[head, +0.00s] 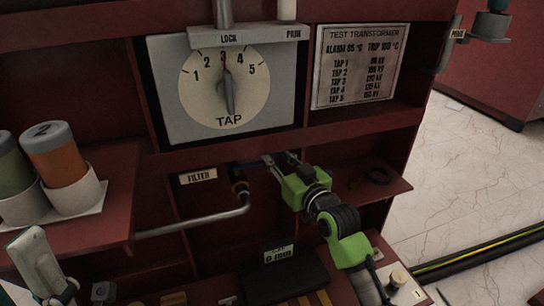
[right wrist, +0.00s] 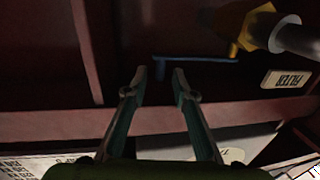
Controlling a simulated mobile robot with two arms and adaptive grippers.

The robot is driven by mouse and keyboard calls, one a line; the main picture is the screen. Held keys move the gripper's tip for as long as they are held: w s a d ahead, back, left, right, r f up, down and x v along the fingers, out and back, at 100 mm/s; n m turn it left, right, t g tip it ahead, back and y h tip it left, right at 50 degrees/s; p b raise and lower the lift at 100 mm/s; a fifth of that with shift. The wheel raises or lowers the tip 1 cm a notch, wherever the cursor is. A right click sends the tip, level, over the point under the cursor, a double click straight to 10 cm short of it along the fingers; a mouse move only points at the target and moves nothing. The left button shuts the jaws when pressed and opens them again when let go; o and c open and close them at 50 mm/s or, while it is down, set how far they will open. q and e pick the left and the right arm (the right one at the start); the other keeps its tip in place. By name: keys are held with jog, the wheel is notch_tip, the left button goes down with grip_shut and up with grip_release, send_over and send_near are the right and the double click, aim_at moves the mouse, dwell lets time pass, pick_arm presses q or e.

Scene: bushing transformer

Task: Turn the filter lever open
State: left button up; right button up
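The filter lever is a thin blue bar (right wrist: 195,58), attached beside a brass valve body (right wrist: 240,28) on a grey pipe. In the head view the brass valve (head: 239,185) is right of the FILTER label (head: 198,176), under the panel ledge; the lever is mostly in shadow there. My right gripper (head: 280,161) reaches under the ledge, right of the valve. In the right wrist view its two fingers (right wrist: 160,72) are apart with nothing between them. The lever's free end shows just beyond the tips; contact cannot be told.
Above is the TAP dial (head: 225,85) with its pointer near 3. The grey pipe (head: 195,222) runs left from the valve. A dark ring (head: 378,175) lies on the shelf at right. Two capped jars stand in white cups (head: 75,192) at left. Cables cross the floor at right.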

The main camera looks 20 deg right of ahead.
jog(key=shift+w+a, duration=0.25)
jog(key=shift+w, duration=0.9)
grip_shut()
